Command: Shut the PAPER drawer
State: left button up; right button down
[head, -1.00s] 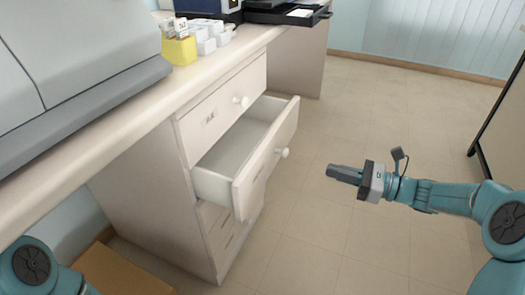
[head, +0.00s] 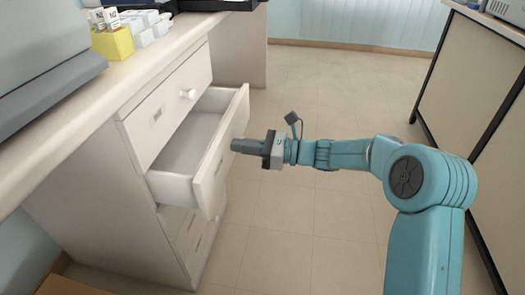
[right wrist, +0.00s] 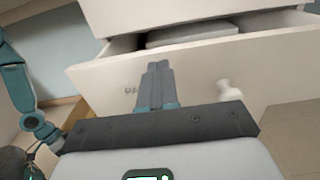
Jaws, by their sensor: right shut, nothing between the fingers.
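The open drawer (head: 205,165) sticks out of the white cabinet under the bench; its visible inside looks bare in the head view. In the right wrist view its front panel (right wrist: 200,75) carries a partly hidden label starting "PA" (right wrist: 130,90) and a round white knob (right wrist: 228,90). My right gripper (head: 234,145) is shut and empty, its fingertips pointing at the drawer front, left of the knob in the right wrist view (right wrist: 158,66). I cannot tell whether they touch it. The gripper hides the knob in the head view. My left gripper is out of view.
A closed drawer (head: 165,110) with a knob (head: 188,94) sits above, and more closed fronts (head: 190,240) below. The bench top holds a yellow holder (head: 113,43) and white boxes. Floor (head: 300,215) is clear right of the cabinet. Another cabinet (head: 470,75) stands at right.

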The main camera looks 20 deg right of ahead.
jog(key=shift+x, duration=1.2)
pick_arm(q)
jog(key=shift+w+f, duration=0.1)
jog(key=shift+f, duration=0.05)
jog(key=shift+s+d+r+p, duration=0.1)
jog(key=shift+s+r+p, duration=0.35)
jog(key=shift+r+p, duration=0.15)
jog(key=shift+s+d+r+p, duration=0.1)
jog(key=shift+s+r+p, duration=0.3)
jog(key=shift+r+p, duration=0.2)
pick_arm(e)
jog(key=x, duration=0.9)
jog(key=shift+w, duration=0.1)
